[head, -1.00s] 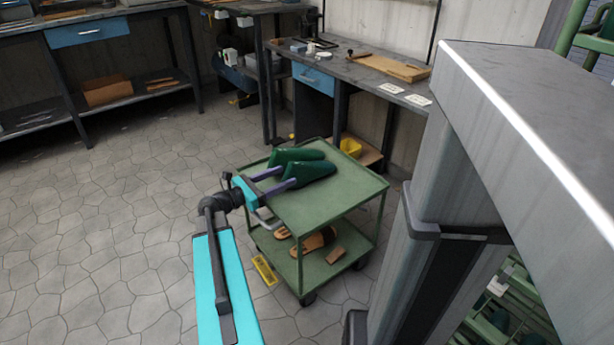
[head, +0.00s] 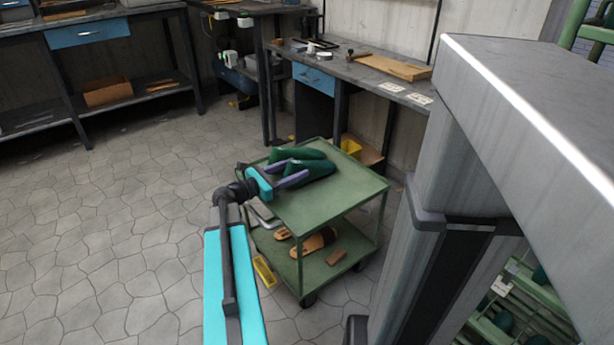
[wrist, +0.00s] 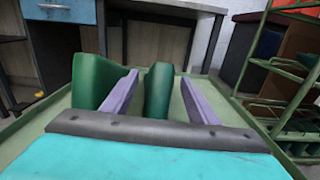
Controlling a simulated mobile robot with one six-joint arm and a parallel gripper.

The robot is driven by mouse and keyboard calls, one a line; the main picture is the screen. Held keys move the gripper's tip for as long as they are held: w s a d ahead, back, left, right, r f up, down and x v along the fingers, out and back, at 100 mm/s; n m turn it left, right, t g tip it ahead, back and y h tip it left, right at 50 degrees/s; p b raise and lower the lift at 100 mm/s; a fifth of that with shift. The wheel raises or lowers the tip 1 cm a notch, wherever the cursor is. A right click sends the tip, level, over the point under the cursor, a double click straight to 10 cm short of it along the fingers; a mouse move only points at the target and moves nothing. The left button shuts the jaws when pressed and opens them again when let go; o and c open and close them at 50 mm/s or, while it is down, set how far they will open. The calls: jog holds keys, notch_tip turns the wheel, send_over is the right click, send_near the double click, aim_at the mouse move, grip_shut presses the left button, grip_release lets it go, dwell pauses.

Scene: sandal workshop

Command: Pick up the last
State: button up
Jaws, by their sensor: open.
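Two dark green lasts lie side by side on the top shelf of a green cart (head: 340,192). The nearer last (head: 320,169) also shows in the wrist view (wrist: 158,90), between my two fingers, with a gap on the right side. The farther last (head: 306,153) shows at left in the wrist view (wrist: 90,82), outside my left finger. My gripper (head: 297,168), with purple fingers and a teal body, is open and low over the cart's left side. It also shows in the wrist view (wrist: 163,84). Whether a finger touches a last, I cannot tell.
The cart's lower shelf holds sandals (head: 314,242) and a brown block (head: 336,257). A workbench (head: 365,70) with a blue drawer stands behind. A large grey post and beam (head: 500,110) fill the right side. Open stone floor (head: 110,230) lies at left.

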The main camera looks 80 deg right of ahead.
aim_at(293, 162)
dwell(0.5)
jog(key=c, duration=1.3)
jog(key=shift+o, duration=0.2)
jog(key=shift+r, duration=0.2)
jog(key=shift+r+p, duration=0.95)
jog(key=shift+r, duration=0.6)
jog(key=shift+s+a+r, duration=0.1)
jog(key=shift+a+r, duration=0.1)
jog(key=shift+r, duration=0.05)
jog(key=s+a+p, duration=0.3)
jog(key=a+p, duration=0.1)
jog(key=a, duration=0.3)
jog(key=shift+s+r, duration=0.25)
jog(key=shift+r, duration=0.1)
jog(key=shift+s+a+r+p, duration=0.1)
jog(key=shift+a+p, duration=0.05)
jog(key=shift+p, duration=0.6)
jog(key=shift+s+a+p, duration=0.15)
jog(key=shift+a+p, duration=0.15)
jog(key=shift+p, duration=0.95)
